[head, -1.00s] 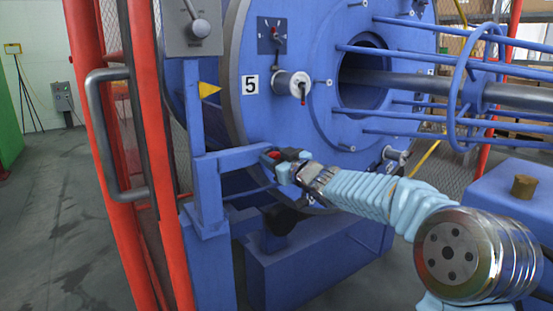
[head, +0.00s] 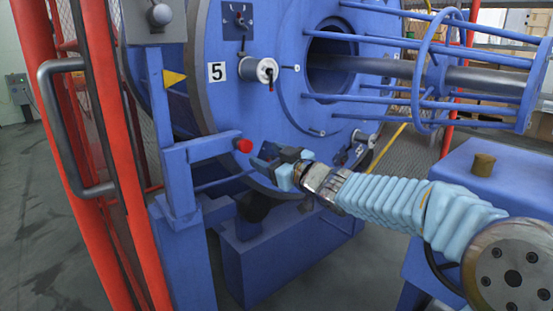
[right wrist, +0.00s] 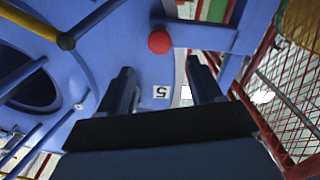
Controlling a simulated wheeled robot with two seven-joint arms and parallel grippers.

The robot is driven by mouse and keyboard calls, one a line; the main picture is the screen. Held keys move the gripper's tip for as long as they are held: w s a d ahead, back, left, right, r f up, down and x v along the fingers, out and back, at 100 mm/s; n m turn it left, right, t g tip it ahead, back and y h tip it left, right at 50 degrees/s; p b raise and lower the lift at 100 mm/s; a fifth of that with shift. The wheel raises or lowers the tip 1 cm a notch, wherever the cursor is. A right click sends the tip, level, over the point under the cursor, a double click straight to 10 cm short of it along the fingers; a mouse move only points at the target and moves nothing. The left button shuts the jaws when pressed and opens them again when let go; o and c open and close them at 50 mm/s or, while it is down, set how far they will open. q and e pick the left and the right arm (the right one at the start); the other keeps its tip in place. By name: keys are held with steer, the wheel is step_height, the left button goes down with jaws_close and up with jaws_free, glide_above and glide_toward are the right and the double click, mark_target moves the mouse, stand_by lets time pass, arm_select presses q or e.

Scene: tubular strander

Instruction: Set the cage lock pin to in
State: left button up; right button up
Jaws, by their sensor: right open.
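The cage lock pin shows as a red round knob (head: 243,146) at the right end of a blue bracket arm (head: 205,148), in front of the large blue disc (head: 215,110). The knob also shows at the top of the right wrist view (right wrist: 159,42). My right gripper (head: 268,152) is open and empty, just right of the knob and apart from it. In the right wrist view its two fingers (right wrist: 160,88) point toward the disc, with the knob beyond them. The pin's shaft is hidden, so I cannot tell its position. My left gripper is not in view.
A red guard frame with a grey handle (head: 65,130) stands at the left. Blue cage rods (head: 420,62) reach out from the disc at the upper right. A blue block (head: 470,190) stands at the right.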

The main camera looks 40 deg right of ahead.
steer(key=shift+s+d, duration=0.1)
steer(key=shift+s, duration=1.35)
